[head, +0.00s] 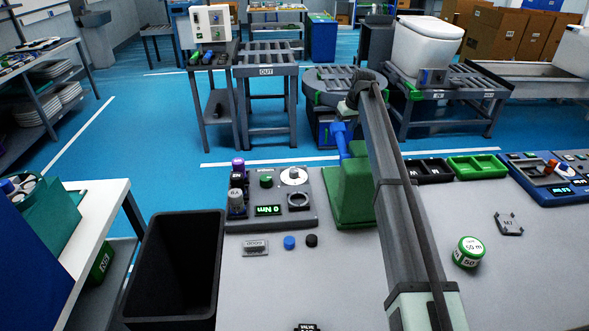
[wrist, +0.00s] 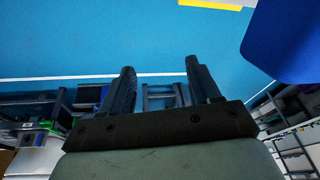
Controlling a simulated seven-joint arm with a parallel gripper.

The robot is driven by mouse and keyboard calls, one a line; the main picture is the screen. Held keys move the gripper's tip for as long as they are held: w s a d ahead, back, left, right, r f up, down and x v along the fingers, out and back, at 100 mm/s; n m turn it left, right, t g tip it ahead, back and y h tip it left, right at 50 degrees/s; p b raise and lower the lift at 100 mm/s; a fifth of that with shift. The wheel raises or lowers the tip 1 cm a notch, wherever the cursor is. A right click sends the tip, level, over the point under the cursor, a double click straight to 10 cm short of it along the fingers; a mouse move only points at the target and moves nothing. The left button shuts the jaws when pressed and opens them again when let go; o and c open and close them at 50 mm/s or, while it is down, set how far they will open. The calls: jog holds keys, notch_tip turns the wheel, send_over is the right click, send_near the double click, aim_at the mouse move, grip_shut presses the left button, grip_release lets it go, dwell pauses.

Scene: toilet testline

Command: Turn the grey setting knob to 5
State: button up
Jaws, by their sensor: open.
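A dark panel with a green "0 Nm" display (head: 268,210) stands on the bench left of the middle in the head view. On it are a green knob (head: 266,181), a round white dial (head: 293,175) and a grey ring-shaped part (head: 298,201). I cannot tell surely which part is the grey setting knob, and no number 5 is readable. My gripper (wrist: 160,72) is open and empty in the wrist view, its two dark fingers apart over blue floor. In the head view I cannot make out its fingers. The panel is not visible in the wrist view.
A black bin (head: 178,265) stands left of the bench. A green block-shaped housing (head: 350,195) is right of the panel, beside my arm. A blue cap (head: 289,242), a black cap (head: 311,240) and a green-and-white tape roll (head: 468,251) lie on the grey bench top (head: 330,285).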

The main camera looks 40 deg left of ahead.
jog(key=s+a+r+n, duration=0.2)
jog(key=s+a, duration=0.3)
jog(key=s, duration=0.1)
notch_tip(320, 180, up, 2)
jog(key=n+g+h, duration=0.1)
jog(key=n+h, duration=0.2)
jog(key=n, duration=0.1)
send_over(294, 170)
notch_tip(294, 170, down, 14)
jog(key=shift+s+d+r, duration=0.1)
jog(key=shift+r, duration=0.1)
jog(key=c, duration=1)
